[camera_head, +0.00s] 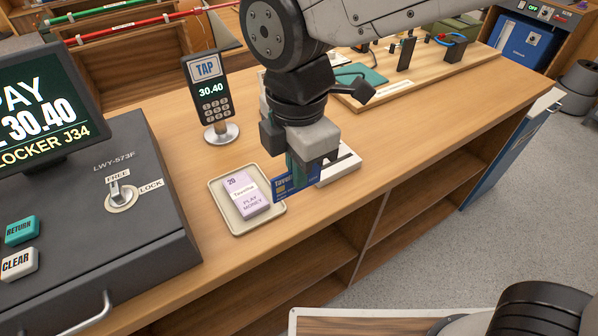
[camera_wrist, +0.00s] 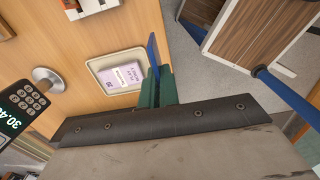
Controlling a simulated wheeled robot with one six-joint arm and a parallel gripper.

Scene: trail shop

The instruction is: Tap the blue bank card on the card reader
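The blue bank card (camera_head: 288,188) hangs below my gripper (camera_head: 298,168) in the head view, held between its green fingers. In the wrist view the card (camera_wrist: 153,50) shows nearly edge-on as a thin blue strip in my gripper (camera_wrist: 157,82). The card reader (camera_head: 209,96) stands upright on a round metal base on the counter, left of and behind the card. Its screen shows TAP and 30.40. The reader also shows at the left of the wrist view (camera_wrist: 22,103). Card and reader are apart.
A cream tray (camera_head: 214,198) with purple play money (camera_head: 246,192) lies beside the card, to its left. A dark till (camera_head: 95,215) fills the left. A white stand (camera_head: 343,168) is partly hidden behind my gripper. The counter (camera_head: 170,120) is bare around the reader's base.

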